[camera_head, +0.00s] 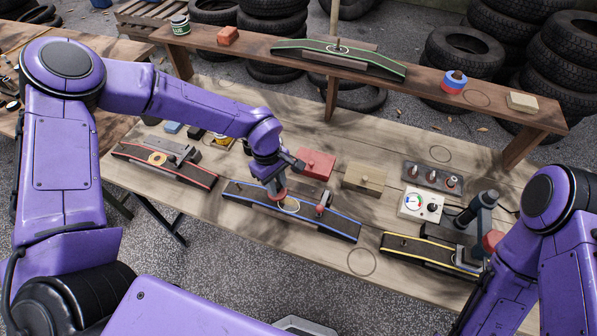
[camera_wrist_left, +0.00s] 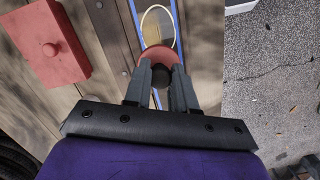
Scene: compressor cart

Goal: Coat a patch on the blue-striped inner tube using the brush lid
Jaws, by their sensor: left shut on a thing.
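The blue-striped inner tube (camera_head: 335,224) lies on a low dark stand in the middle of the bench. A pale oval outline (camera_head: 290,205) marks a patch on its upper left part; in the left wrist view the oval (camera_wrist_left: 158,12) has a yellowish, glossy-looking inside. My left gripper (camera_head: 277,188) points down over this end of the tube, shut on the dark knob (camera_wrist_left: 161,76) of the red brush lid (camera_wrist_left: 160,54). The lid is right at the oval's near edge; its underside and any contact are hidden. My right gripper is out of view.
Red-striped (camera_head: 165,165) and yellow-striped (camera_head: 428,252) tubes lie left and right. A red box (camera_head: 315,163), wooden block (camera_head: 364,178) and gauge box (camera_head: 420,206) stand behind. The raised shelf (camera_head: 430,95) holds a green-striped tube (camera_head: 345,58) and a labelled can (camera_head: 180,25).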

